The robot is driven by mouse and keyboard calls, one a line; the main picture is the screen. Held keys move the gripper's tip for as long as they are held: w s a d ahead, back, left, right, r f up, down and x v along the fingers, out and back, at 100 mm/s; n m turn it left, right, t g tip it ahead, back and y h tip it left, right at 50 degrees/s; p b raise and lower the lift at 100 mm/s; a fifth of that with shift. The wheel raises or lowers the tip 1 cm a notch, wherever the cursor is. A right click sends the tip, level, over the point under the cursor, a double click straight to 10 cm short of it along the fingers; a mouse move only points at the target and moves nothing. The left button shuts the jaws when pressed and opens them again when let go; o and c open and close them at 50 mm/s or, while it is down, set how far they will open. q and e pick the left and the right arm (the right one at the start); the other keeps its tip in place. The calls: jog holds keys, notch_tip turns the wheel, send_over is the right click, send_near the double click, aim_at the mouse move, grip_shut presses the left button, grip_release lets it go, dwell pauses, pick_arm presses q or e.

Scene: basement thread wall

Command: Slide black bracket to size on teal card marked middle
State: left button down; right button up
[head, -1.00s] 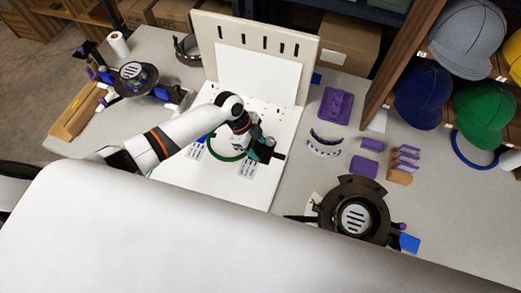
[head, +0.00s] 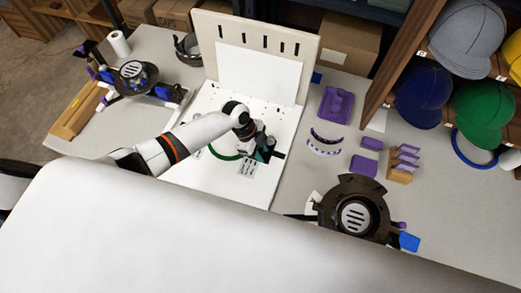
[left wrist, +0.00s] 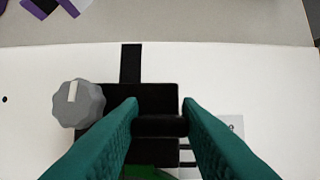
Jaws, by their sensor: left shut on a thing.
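The black bracket (left wrist: 150,97) lies on the white board (left wrist: 250,75) in the left wrist view, with a grey knob (left wrist: 78,104) at its left. My left gripper (left wrist: 160,125) has its teal fingers on both sides of the bracket's black crossbar and is shut on it. A black strip (left wrist: 131,62) runs from the bracket up the board. A printed card (left wrist: 228,127) is partly hidden behind the right finger; in the head view a card (head: 246,168) lies just below my left gripper (head: 266,154). I cannot make out a teal colour or the mark. My right gripper is not in view.
A green ring (head: 222,156) lies on the board by the gripper, partly hidden by my arm. An upright pegboard panel (head: 208,50) stands behind. Purple parts (head: 335,104) and a dark round fixture (head: 375,202) are to the right. Caps (head: 421,98) hang at far right.

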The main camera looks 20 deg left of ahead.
pick_arm(q)
jog(key=shift+d, duration=0.8)
jog(key=c, duration=1)
grip_release()
jog(key=shift+c, duration=0.2)
jog(key=shift+a, duration=0.1)
jog(key=b+v, duration=0.1)
jog(key=v, duration=1.1)
